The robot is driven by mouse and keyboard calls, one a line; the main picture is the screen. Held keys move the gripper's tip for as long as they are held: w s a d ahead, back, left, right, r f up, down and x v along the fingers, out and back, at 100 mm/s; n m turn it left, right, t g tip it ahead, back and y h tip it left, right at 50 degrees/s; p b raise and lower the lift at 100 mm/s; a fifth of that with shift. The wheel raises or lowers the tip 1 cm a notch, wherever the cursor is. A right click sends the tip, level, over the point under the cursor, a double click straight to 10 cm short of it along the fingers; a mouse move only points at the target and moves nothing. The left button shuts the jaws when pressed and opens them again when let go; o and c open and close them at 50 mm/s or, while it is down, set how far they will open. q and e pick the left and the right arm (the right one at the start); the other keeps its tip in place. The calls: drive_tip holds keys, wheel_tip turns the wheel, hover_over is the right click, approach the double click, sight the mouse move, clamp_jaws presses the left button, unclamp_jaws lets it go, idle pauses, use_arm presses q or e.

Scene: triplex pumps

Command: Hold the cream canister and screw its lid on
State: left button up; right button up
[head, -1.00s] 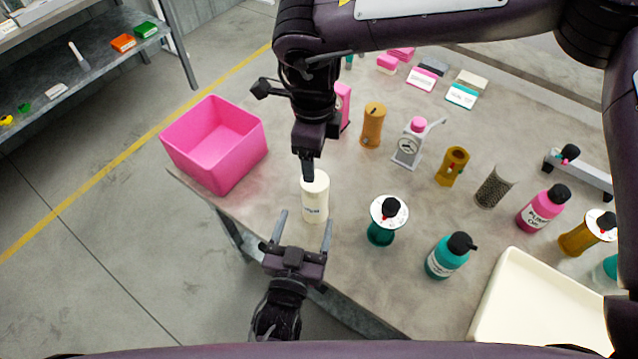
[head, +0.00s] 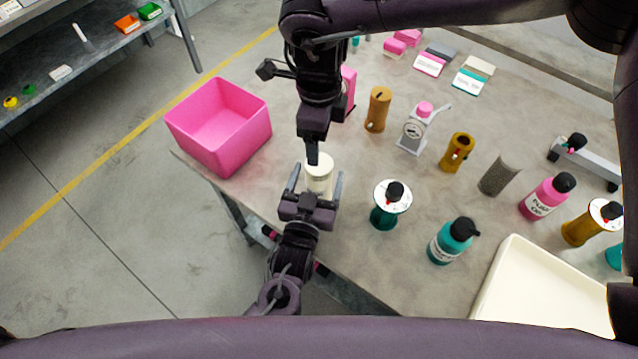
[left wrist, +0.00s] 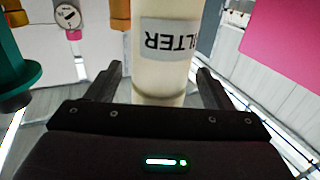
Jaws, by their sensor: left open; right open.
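The cream canister (head: 318,173) stands upright near the front edge of the table, its lower part hidden by my left gripper in the head view. In the left wrist view the canister (left wrist: 163,75) is between the fingers and shows a label reading "FILTER", upside down. My left gripper (head: 314,184) is open, with a finger on each side of the canister and visible gaps. My right gripper (head: 313,152) is above the canister top, pointing down, and covers part of it. I cannot tell the lid apart from the body here.
A pink bin (head: 262,140) stands to the left. A green pump bottle (head: 384,217) and a teal bottle (head: 446,245) stand to the right, with a cream tray (head: 497,277) at front right. An orange-brown cylinder (head: 378,110) is behind.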

use_arm(q)
clamp_jaws()
use_arm(e)
drive_tip(key=m, duration=0.4)
drive_tip(key=shift+s+a+m, duration=0.1)
drive_tip(key=shift+a+m, duration=0.05)
drive_tip(key=shift+m, duration=0.25)
drive_tip(key=m, duration=0.4)
drive_tip(key=shift+r, duration=0.15)
drive_tip(key=shift+f, duration=4.05)
